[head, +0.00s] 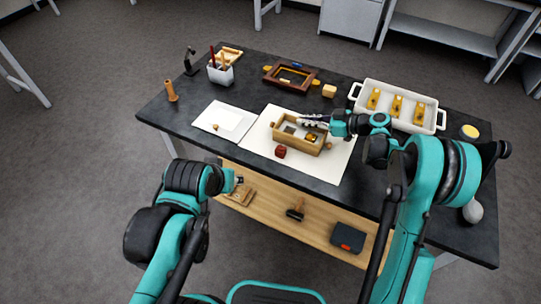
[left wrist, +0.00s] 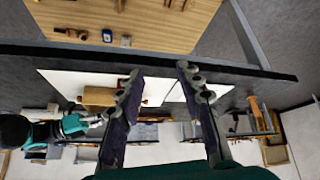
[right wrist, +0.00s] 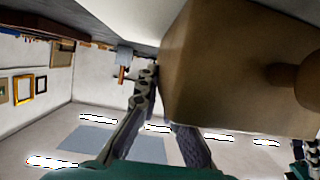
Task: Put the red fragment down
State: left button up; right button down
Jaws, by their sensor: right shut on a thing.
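The red fragment (head: 280,152) is a small dark red piece lying on the large white sheet (head: 258,140), just in front of a wooden box (head: 290,142). My right gripper (head: 303,120) is at the back wall of this box. In the right wrist view the box (right wrist: 225,75) is very close, with one finger outside its wall and the other partly hidden behind it; the fingers look shut on that wall. My left gripper (head: 240,180) is near the table's front edge, away from the fragment. It is open and empty in the left wrist view (left wrist: 158,75).
Small pieces lie in the wooden box. A white tray (head: 438,128) with gold pieces stands at the back right. A dark frame (head: 312,76), a pen cup (head: 220,75) and a smaller white sheet (head: 205,119) are on the table. The table's left front corner (head: 165,120) is clear.

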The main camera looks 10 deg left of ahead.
pick_arm(q)
jog(key=w+d+r+n+g, duration=0.2)
jog(key=w+r+n, duration=0.1)
jog(key=w, duration=0.2)
jog(key=w+d+r+n+g, duration=0.1)
jog(key=w+d+r+n, duration=0.15)
jog(key=w, duration=0.25)
jog(key=n+g, duration=0.3)
jog(key=n, duration=0.5)
send_over(281, 147)
notch_tip(281, 147, down, 2)
jog(key=f, duration=0.1)
notch_tip(281, 147, down, 11)
jog(key=shift+s+r, duration=0.1)
grip_shut()
jog(key=shift+r, duration=0.15)
notch_tip(281, 147, up, 10)
jog(key=shift+f, duration=0.1)
